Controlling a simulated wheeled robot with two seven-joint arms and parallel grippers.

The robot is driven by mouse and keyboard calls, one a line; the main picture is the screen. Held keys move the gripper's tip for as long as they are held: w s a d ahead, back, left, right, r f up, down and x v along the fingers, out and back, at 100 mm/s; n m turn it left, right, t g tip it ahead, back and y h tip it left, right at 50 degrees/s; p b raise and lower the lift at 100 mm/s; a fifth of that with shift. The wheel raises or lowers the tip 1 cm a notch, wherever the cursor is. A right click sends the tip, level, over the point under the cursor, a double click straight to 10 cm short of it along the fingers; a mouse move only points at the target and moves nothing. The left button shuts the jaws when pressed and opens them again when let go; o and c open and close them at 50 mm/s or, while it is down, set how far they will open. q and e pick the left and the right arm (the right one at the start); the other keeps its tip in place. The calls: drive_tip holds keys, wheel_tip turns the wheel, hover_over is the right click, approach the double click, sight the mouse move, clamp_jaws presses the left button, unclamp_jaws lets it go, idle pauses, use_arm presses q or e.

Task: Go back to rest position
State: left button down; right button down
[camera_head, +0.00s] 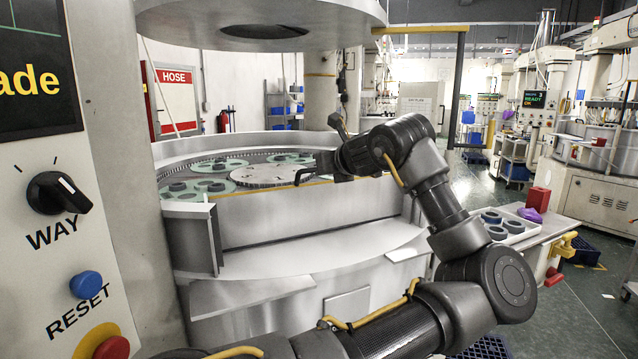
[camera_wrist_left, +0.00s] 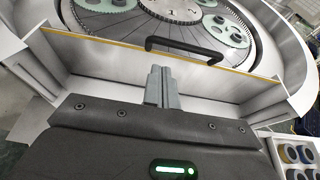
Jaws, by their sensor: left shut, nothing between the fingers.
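My left arm comes into the head view from the bottom, bends at the right and reaches back left to the machine. My left gripper (camera_wrist_left: 160,72) shows in the left wrist view with its two grey fingers together and nothing between them. A black handle (camera_wrist_left: 185,46) is just beyond the fingertips, on the yellow-edged panel (camera_wrist_left: 105,58) of the machine; the fingers look apart from it. In the head view the dark hand (camera_head: 352,157) is above the panel (camera_head: 310,208), right beside the handle (camera_head: 302,178). The fingertips are hard to make out there. My right gripper is not in view.
The round lapping machine holds green carriers (camera_head: 205,165) with dark rings. A control panel (camera_head: 60,220) with knob and buttons stands close at the left. At the right, a white tray (camera_head: 520,236) of rings lies on a side table beside a red block (camera_head: 538,199).

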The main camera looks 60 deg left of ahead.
use_arm(q)
drive_tip(key=d, duration=0.1)
drive_tip(key=d+r, duration=0.1)
drive_tip(key=r, duration=0.1)
drive_tip(key=shift+s+d+b, duration=0.25)
drive_tip(key=shift+d+b, duration=0.05)
drive_tip(key=shift+d, duration=0.1)
drive_tip(key=shift+a, duration=0.1)
